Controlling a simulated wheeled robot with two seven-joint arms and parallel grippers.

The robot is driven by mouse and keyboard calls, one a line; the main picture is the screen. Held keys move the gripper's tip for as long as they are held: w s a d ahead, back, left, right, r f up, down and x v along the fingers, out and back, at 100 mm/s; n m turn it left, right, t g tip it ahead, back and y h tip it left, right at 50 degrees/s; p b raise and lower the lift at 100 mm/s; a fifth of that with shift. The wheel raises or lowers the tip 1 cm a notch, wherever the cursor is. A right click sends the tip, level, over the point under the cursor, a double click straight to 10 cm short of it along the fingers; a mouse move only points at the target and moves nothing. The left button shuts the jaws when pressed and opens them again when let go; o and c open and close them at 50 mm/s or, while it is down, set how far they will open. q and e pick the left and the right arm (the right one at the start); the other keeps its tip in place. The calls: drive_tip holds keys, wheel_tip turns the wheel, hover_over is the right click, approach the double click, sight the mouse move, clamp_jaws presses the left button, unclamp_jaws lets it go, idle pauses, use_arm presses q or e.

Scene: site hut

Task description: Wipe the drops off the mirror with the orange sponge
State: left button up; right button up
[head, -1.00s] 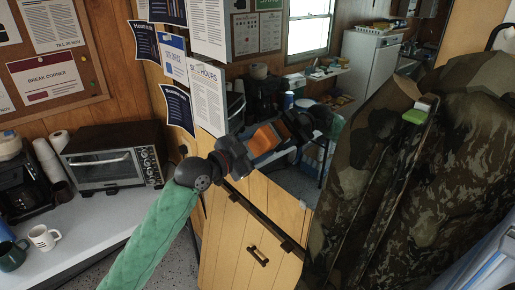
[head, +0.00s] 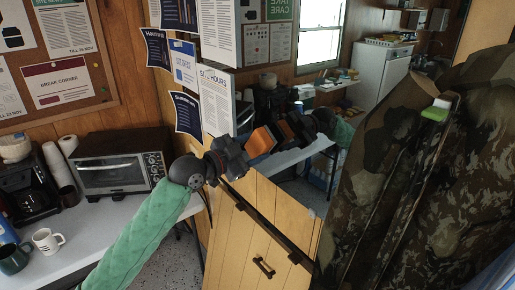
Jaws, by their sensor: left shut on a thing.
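My left gripper (head: 243,150) reaches in from the lower left on a green-sleeved arm and is shut on the orange sponge (head: 262,141). The sponge is up at the mirror (head: 285,75), with its reflection just to the right. I cannot tell whether it touches the glass. The mirror shows a reflected gripper, a green sleeve and the room. Its right part is hidden behind a camouflage jacket (head: 430,190). I cannot make out the drops at this size. My right gripper is not seen apart from reflections.
A pale wooden door (head: 240,235) with a dark handle is below the mirror. Papers (head: 215,100) hang at its left. A counter (head: 85,240) at left holds a toaster oven (head: 118,165), a coffee maker (head: 35,190) and mugs (head: 47,240). The jacket crowds the right side.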

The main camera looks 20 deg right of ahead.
use_arm(q)
drive_tip(key=shift+b+v, duration=0.6)
drive_tip(key=shift+v, duration=1.75)
drive_tip(key=shift+s+a, duration=0.15)
drive_tip(key=shift+a, duration=0.35)
drive_tip(key=shift+b+v, duration=0.55)
drive_tip(key=shift+v, duration=0.4)
